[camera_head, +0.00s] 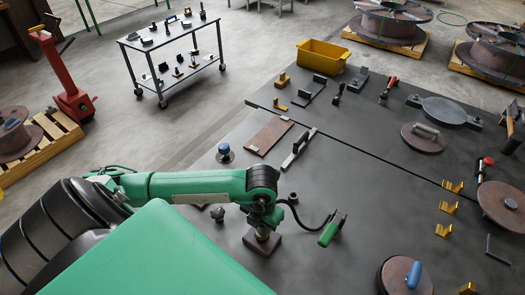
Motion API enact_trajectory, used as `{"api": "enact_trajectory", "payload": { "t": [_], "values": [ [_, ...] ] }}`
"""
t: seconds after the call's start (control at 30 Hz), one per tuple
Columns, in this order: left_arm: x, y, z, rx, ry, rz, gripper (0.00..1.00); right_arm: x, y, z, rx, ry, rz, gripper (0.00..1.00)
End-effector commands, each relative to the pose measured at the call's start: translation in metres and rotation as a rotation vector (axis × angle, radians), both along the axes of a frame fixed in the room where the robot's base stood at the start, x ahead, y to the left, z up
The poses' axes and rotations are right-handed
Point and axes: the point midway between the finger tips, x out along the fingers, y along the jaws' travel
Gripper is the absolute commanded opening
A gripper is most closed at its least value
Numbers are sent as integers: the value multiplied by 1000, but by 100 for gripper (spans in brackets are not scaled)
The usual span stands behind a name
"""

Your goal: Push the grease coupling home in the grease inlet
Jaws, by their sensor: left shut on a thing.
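My left gripper (262,222) points straight down over a small dark block (274,244) on the dark table. It is shut on the grease coupling, which is mostly hidden between the fingers. A brassy piece shows just below the fingertips, at the top of the block where the grease inlet appears to be. I cannot tell how far the coupling sits in the inlet. A black hose (295,212) curves from the gripper to a tool with a green handle (330,232), lying on the table to the right. My right gripper is not in view.
A reddish plate (269,135) and a metal bar tool (298,147) lie behind the gripper. A blue-topped knob (225,153) stands behind the arm. A yellow bin (322,57) stands at the back.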

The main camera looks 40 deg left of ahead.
Motion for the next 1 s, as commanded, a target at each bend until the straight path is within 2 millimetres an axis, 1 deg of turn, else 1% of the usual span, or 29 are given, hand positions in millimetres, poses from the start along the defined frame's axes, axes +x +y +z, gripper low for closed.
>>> {"api": "enact_trajectory", "payload": {
  "t": [0.3,0.33,0.43,0.47,0.67,0.7,0.77,0.97,1.0],
  "values": [
    [0,0,-3,-1,1,0,0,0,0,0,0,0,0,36],
    [0,0,-4,-1,0,0,32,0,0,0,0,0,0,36],
    [0,0,-4,-1,0,0,51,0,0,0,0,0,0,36],
    [0,0,-4,-1,0,0,55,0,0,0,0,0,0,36],
    [0,0,-3,0,0,0,55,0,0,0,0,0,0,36],
    [0,0,-4,0,0,0,63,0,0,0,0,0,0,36],
    [0,0,-4,0,0,0,74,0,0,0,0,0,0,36],
    [0,0,-3,0,0,0,74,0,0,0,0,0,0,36],
    [0,0,-3,0,0,0,81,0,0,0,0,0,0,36]
  ]
}}
